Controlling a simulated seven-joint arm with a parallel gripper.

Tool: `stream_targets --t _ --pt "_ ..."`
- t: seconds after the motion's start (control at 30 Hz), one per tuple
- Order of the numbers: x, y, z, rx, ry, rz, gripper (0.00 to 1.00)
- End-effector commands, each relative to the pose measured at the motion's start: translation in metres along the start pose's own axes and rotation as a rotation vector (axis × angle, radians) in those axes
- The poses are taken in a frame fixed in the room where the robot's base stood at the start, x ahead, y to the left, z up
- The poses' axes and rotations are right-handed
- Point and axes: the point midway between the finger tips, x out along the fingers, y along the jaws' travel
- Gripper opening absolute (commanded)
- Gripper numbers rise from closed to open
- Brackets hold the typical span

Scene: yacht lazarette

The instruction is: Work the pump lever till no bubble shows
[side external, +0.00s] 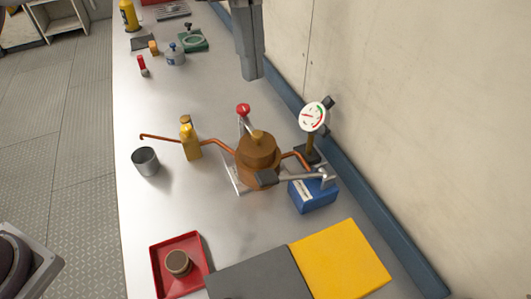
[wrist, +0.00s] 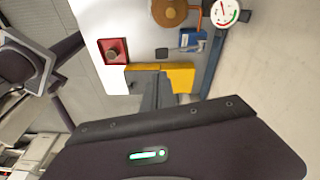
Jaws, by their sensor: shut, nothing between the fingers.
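The copper-brown pump body (side external: 258,160) stands on a metal plate mid-bench; it also shows at the top of the wrist view (wrist: 170,11). A silver lever (side external: 298,178) with a dark grip (side external: 266,178) lies across its near side, roughly level. A white round gauge (side external: 313,117) with red and green marks stands behind it; it also shows in the wrist view (wrist: 226,12). A copper pipe (side external: 215,144) runs left, its hooked end near a grey metal cup (side external: 146,161). I cannot make out any bubble. My gripper (wrist: 156,76) is shut and empty, apart from the lever.
A blue box (side external: 313,195) sits beside the lever. A yellow bottle (side external: 190,138) stands by the pipe, and a red-knobbed part (side external: 243,110) behind the pump. A red tray (side external: 157,265) holds a round brown piece (side external: 178,262). Grey (side external: 262,277) and yellow (side external: 340,260) slabs lie in front.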

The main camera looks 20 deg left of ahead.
Motion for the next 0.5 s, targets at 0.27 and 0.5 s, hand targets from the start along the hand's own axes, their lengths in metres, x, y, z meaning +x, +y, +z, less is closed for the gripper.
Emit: stream_targets --t 0.27,0.5 --pt "0.031 -0.016 -0.011 0.214 0.047 0.059 0.0" --pt "0.03 -0.016 -0.011 0.212 0.047 0.058 0.0"
